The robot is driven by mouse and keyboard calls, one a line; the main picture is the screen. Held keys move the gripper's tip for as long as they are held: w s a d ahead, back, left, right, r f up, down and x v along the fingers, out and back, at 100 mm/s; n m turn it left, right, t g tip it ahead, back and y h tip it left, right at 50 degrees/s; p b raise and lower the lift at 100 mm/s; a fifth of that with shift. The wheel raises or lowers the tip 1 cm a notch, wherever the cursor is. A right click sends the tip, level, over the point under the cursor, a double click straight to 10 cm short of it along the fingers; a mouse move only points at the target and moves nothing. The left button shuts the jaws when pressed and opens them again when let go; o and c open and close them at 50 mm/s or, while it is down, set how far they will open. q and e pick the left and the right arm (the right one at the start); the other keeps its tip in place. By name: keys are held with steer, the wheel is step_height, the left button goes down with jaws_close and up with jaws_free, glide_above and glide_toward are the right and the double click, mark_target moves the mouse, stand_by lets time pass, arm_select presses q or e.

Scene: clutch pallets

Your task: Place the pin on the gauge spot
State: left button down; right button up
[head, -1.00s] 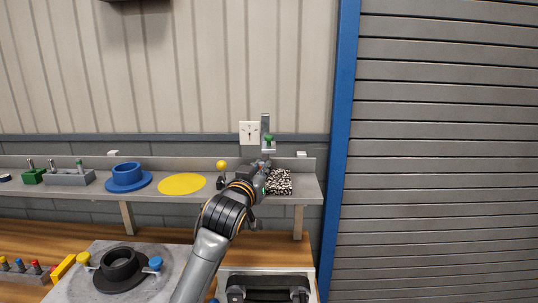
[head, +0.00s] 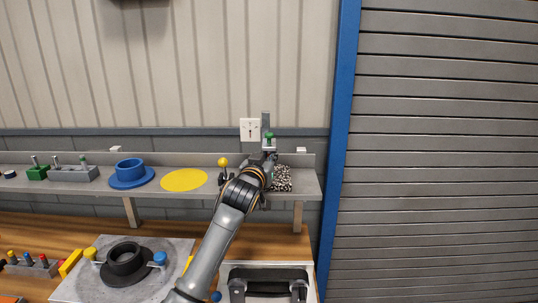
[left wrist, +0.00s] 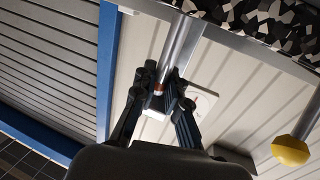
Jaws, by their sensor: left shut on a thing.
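The black-and-white speckled block (head: 283,180) stands under and beside the gripper. I cannot tell which surface is the gauge spot. My right gripper is out of view.
A yellow ball on a stand (head: 223,162) is close left of the gripper; it also shows in the left wrist view (left wrist: 291,150). Left along the shelf (head: 215,187) are a yellow disc (head: 185,180) and a blue ring piece (head: 130,174). A black-handled case (head: 267,280) sits below.

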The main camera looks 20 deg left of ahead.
arm_select(q)
steer(key=shift+f, duration=0.15)
steer(key=c, duration=1.4)
jaws_free()
steer(key=shift+w, duration=0.1)
steer(key=shift+s+d+b, duration=0.1)
steer(key=shift+s+b, duration=1.55)
steer(key=shift+s, duration=4.45)
